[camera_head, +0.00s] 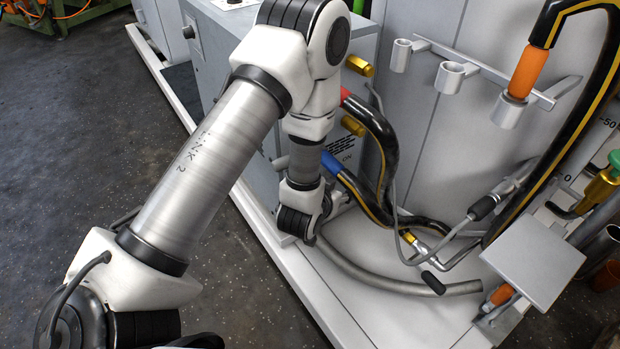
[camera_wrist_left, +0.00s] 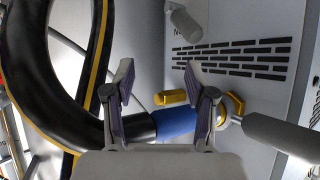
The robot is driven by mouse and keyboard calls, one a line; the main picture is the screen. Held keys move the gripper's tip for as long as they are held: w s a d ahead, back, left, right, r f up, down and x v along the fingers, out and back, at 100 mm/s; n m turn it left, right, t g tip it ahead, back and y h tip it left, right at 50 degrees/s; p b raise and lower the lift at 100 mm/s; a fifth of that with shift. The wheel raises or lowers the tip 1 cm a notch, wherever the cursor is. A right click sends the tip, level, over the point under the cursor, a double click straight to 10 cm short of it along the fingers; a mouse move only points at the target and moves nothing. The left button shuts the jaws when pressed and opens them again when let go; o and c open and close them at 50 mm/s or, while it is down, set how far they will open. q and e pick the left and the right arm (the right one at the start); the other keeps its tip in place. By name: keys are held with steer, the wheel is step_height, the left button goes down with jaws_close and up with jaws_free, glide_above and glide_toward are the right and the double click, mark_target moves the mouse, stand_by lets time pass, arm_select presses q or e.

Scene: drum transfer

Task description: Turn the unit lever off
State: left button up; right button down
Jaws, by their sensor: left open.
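My left gripper (camera_wrist_left: 160,72) is open in the left wrist view, its two fingers apart with nothing gripped. In the head view it is mostly hidden behind my left wrist, low beside the grey unit (camera_head: 355,60). A grey rod (camera_wrist_left: 280,134) ends at a yellow fitting on the right of the wrist view. A shorter grey cylinder (camera_wrist_left: 184,22) sticks out above, beside a partly covered label. I cannot tell which of them is the unit lever.
A black hose with a blue sleeve (camera_wrist_left: 176,123) runs behind and between my fingers. A yellow fitting (camera_wrist_left: 172,97) sits just above the sleeve. A red-sleeved hose (camera_head: 366,112), a grey curved pipe (camera_head: 385,281) and a wall holder rack (camera_head: 452,76) are to the right.

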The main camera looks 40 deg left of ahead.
arm_select(q)
steer(key=s+d+r+g+h+p, duration=0.1)
steer(key=s+r+g+p, duration=0.5)
steer(key=s+p, duration=0.7)
steer(key=shift+s+d+r+m+p, duration=0.3)
steer(key=shift+d+r+p, duration=0.7)
steer(key=shift+p, duration=1.8)
